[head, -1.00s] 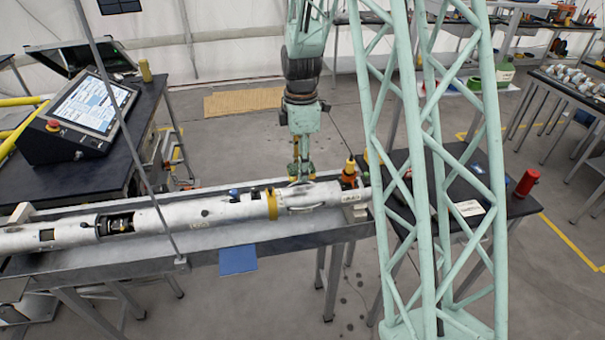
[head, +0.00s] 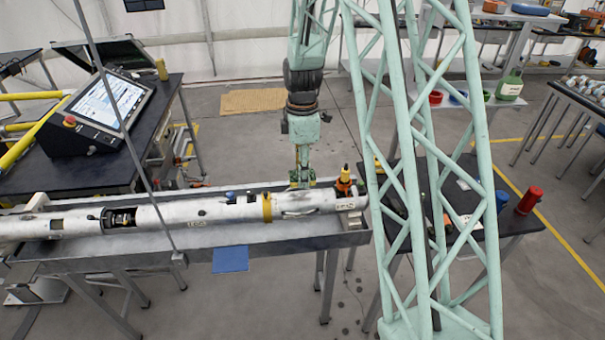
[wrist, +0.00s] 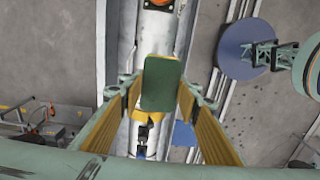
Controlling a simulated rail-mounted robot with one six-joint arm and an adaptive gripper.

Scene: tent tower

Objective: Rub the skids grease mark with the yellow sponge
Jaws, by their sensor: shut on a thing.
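My gripper (head: 303,183) points down at the back upper side of the long white tube (head: 230,212), right of its yellow band (head: 267,208). In the wrist view, my gripper (wrist: 158,92) is shut on the sponge (wrist: 163,84), whose dark green face shows with yellow beneath. The sponge is above the tube (wrist: 156,38); whether it touches cannot be told. I cannot make out the skids grease mark for certain; the gripper and sponge hide part of the tube.
The tube lies in a grey metal trough (head: 120,249). A green lattice tower (head: 425,150) rises just beyond the trough's right end.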

